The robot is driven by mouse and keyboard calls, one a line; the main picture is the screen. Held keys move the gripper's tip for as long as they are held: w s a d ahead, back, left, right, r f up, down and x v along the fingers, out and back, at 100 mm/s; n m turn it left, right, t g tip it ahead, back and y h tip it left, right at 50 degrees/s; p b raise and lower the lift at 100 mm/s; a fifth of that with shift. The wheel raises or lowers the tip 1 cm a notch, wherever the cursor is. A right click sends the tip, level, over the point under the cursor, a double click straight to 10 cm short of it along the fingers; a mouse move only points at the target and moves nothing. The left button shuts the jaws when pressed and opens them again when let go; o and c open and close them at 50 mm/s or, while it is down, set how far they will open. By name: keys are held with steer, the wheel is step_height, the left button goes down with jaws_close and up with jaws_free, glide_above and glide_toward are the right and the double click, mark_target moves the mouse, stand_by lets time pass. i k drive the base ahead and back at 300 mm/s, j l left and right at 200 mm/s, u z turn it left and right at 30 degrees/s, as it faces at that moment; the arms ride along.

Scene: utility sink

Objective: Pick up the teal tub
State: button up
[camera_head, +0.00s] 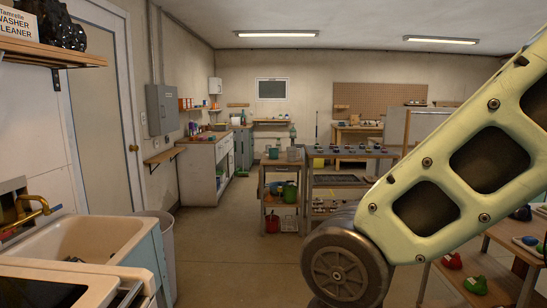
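I cannot single out the teal tub with certainty. A small green-teal container (273,153) stands on top of the cart in the middle distance, and it is too small to make out well. My gripper is out of the picture.
A utility sink (58,243) with a brass faucet (32,210) is at the lower left, beside a grey bin (162,232). A shelving rack (345,181) stands right of the cart (265,195). The central floor (235,240) is clear.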

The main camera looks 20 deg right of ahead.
mark_target(274, 152)
steer(key=i+l+z, duration=0.25)
steer(key=i+z, duration=0.2)
steer(key=i, duration=0.3)
steer(key=i+z, duration=0.25)
steer(key=i, duration=3.75)
steer(key=i+l+u, duration=0.2)
steer(key=i+u, duration=0.2)
steer(key=i, duration=0.3)
steer(key=i+l+u, duration=0.4)
steer(key=i, duration=0.25)
steer(key=i+l+u, duration=0.4)
steer(key=i+l, duration=0.15)
